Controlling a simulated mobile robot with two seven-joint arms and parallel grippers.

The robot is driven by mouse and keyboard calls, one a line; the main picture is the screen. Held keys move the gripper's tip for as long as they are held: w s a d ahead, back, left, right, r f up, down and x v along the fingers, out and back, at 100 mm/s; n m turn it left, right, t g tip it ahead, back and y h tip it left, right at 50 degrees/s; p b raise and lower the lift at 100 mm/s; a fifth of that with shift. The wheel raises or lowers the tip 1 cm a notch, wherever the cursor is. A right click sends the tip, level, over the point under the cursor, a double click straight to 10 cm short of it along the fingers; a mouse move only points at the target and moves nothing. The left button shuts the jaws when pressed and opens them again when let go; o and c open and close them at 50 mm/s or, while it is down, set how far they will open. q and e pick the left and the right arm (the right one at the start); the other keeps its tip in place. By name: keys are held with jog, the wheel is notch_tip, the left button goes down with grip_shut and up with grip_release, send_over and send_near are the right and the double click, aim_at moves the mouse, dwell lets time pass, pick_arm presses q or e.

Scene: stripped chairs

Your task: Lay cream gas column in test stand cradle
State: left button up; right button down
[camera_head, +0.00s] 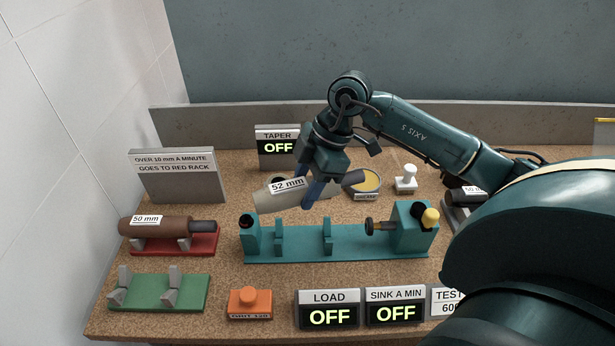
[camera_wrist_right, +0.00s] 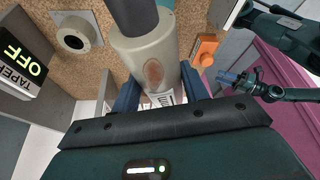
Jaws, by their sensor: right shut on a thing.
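The cream gas column (camera_head: 270,199), labelled 52 mm, is in my right gripper (camera_head: 314,192), tilted slightly with its dark rod end up to the right. It is held above and behind the teal test stand (camera_head: 300,254). The stand's two cradle supports (camera_head: 327,236) are empty, between a left end post and a right block with a yellow knob. In the right wrist view the column (camera_wrist_right: 150,55), with a brown oval patch, lies between the blue fingers (camera_wrist_right: 160,92). My left gripper (camera_wrist_right: 240,79) shows small at the right there; its opening is unclear.
A brown column (camera_head: 155,227) marked 50 mm lies in the red rack (camera_head: 205,245). The green rack (camera_head: 150,295) is empty. An orange button (camera_head: 249,302) and displays (camera_head: 329,309) line the front. A yellow-topped tin (camera_head: 366,182) and white-knobbed item (camera_head: 405,179) stand behind.

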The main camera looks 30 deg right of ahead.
jog(key=m, duration=0.1)
jog(key=m+t, duration=0.1)
jog(key=shift+w+d+r+m, duration=0.1)
jog(key=shift+d+r+m, duration=0.15)
jog(key=shift+m, duration=0.55)
jog(key=shift+w+r, duration=0.1)
jog(key=shift+r, duration=0.05)
